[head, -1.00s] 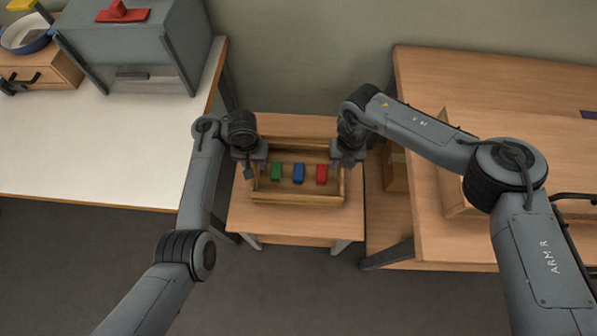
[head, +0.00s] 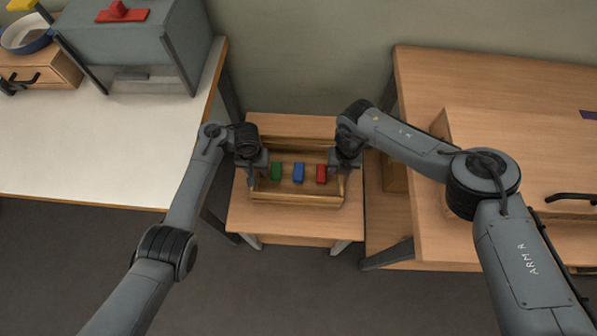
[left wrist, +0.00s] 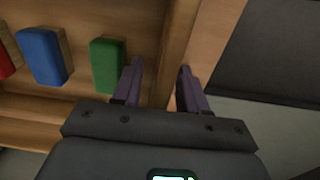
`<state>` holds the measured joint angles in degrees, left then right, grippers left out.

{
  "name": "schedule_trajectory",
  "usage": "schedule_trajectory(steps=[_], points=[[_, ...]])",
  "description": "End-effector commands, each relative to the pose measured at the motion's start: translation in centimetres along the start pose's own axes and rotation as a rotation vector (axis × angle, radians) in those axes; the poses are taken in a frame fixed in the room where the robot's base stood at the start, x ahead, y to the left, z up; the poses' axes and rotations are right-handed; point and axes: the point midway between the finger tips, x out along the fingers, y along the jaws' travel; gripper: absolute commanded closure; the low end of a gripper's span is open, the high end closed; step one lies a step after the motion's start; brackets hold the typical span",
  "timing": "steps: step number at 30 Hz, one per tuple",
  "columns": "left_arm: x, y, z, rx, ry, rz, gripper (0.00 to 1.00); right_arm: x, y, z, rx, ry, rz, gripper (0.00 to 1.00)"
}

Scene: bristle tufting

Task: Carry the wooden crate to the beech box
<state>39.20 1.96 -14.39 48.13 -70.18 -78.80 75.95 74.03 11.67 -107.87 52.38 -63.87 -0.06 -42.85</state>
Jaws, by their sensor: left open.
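The wooden crate (head: 298,199) stands on a small wooden table and holds a green block (head: 276,171), a blue block (head: 298,173) and a red block (head: 321,174). My left gripper (head: 252,180) is open at the crate's left end. In the left wrist view its fingers (left wrist: 160,66) point at the crate's end wall (left wrist: 175,45), one on each side of it, with the green block (left wrist: 106,66) close by. My right gripper (head: 345,168) is at the crate's right end; its fingers are too dark to read. A large light wooden box (head: 520,150), probably the beech box, stands on the right table.
The right table (head: 430,75) is bare at its back left. The white-topped left table (head: 90,150) bears a grey cabinet (head: 130,50), a drawer unit (head: 40,70) and a blue-rimmed bowl (head: 25,35). The small table (head: 295,228) has free room in front of the crate.

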Motion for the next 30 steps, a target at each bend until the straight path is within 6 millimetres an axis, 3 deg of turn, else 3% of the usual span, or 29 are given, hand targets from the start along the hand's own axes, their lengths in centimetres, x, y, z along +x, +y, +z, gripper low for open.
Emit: schedule_trajectory(steps=[1, 9, 30], points=[[0.01, 0.01, 0.01, 0.0, 0.0, 0.0, 0.6, 0.01, 0.0, -0.02, 0.0, 0.0, 0.0, 0.6], [-0.01, 0.02, 0.0, 0.0, 0.0, 0.0, 1.0, 0.0, -0.02, -0.02, 0.0, 0.0, 0.0, 1.0], [-0.85, 0.03, -0.08, 0.0, 0.002, 0.0, 1.0, -0.81, -0.02, 0.03, 0.0, 0.0, 0.0, 1.0]])
